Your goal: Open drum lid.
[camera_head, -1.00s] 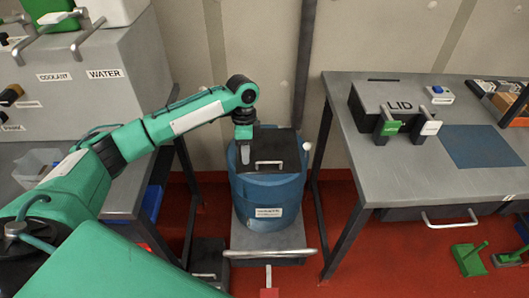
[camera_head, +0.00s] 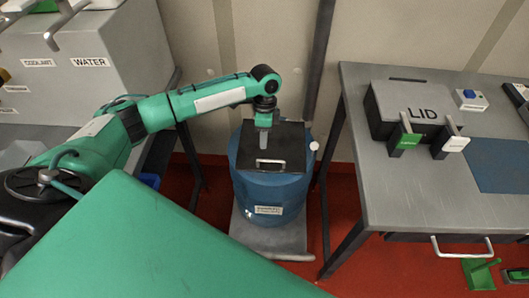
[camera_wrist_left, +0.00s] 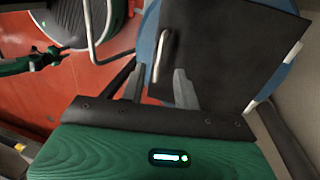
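The blue drum (camera_head: 262,195) stands upright on a low grey platform between the two benches. Its dark square lid (camera_head: 290,140) lies flat on top, closed, with a pale bar handle (camera_head: 270,162) near the front edge. My left gripper (camera_head: 264,140) points down over the rear left of the lid, behind the handle. My right gripper is not in view.
The right bench (camera_head: 400,195) holds a dark box marked LID (camera_head: 410,108) with green and white levers. The left bench carries a grey cabinet (camera_head: 100,70) labelled COOLANT and WATER. A white knob (camera_head: 314,146) sits at the drum's right rim. Red floor shows around the drum.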

